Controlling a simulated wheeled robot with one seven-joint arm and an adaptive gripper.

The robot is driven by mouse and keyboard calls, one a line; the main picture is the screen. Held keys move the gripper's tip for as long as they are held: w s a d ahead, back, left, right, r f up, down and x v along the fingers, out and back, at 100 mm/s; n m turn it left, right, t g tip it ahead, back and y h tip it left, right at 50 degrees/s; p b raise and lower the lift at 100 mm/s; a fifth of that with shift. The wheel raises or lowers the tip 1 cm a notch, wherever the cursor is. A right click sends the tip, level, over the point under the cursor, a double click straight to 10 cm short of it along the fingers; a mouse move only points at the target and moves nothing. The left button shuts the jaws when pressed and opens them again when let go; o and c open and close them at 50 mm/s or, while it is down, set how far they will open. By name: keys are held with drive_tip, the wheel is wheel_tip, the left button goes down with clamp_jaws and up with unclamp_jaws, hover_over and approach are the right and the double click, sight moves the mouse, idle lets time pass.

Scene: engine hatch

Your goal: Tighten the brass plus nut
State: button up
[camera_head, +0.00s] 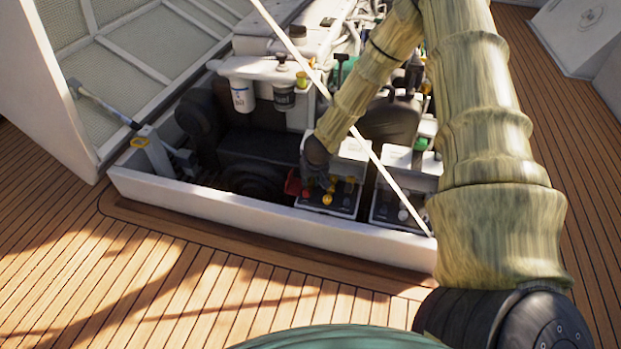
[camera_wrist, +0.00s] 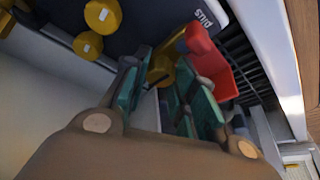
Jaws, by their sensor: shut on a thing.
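My gripper (camera_wrist: 161,80) reaches down over the dark top of a battery (camera_head: 345,205) in the hatch. In the wrist view its two green-padded fingers stand on either side of a brass nut (camera_wrist: 160,69) and are shut on it. The fingers partly hide the nut. The word "plus" is printed on the battery top close to it. A red part (camera_wrist: 210,62) lies right beside the nut and the right finger; it also shows in the head view (camera_head: 293,183). In the head view my gripper (camera_head: 320,178) is dark and small, and the nut cannot be made out.
Two yellow round caps (camera_wrist: 102,16) (camera_wrist: 88,45) sit on the battery top, left of my fingers. A second battery (camera_head: 400,207) stands to the right. The white hatch rim (camera_head: 250,213) runs in front. Engine parts crowd behind.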

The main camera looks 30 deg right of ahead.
drive_tip(key=shift+r+p, duration=0.1)
drive_tip(key=shift+p, duration=0.35)
drive_tip(key=m+p, duration=0.1)
drive_tip(key=p, duration=0.1)
drive_tip(key=m+p, duration=0.1)
drive_tip(key=p, duration=0.1)
drive_tip(key=shift+a+r+m+g+h, duration=0.2)
drive_tip(key=shift+m+g+h, duration=0.1)
drive_tip(key=shift+h, duration=0.1)
drive_tip(key=m+p, duration=0.2)
drive_tip(key=p, duration=0.2)
drive_tip(key=m+g+h+p, duration=0.1)
drive_tip(key=m+p, duration=0.1)
drive_tip(key=p, duration=0.1)
drive_tip(key=shift+w+m+h+p, duration=0.1)
drive_tip(key=shift+m+h+p, duration=0.2)
drive_tip(key=shift+p, duration=0.1)
drive_tip(key=m+g+p, duration=0.1)
drive_tip(key=m+p, duration=0.2)
drive_tip(key=shift+w+a+f+p, duration=0.1)
drive_tip(key=shift+p, duration=0.3)
drive_tip(key=shift+w+f+m+g+h+p, duration=0.15)
drive_tip(key=shift+m+g+p, duration=0.3)
drive_tip(key=shift+m, duration=0.35)
drive_tip(key=shift+s+f+m+g+h+p, duration=0.15)
drive_tip(key=shift+m+g+p, duration=0.1)
drive_tip(key=shift+m+p, duration=0.45)
drive_tip(key=shift+w, duration=0.1)
drive_tip(key=shift+r, duration=0.1)
drive_tip(key=o, duration=1)
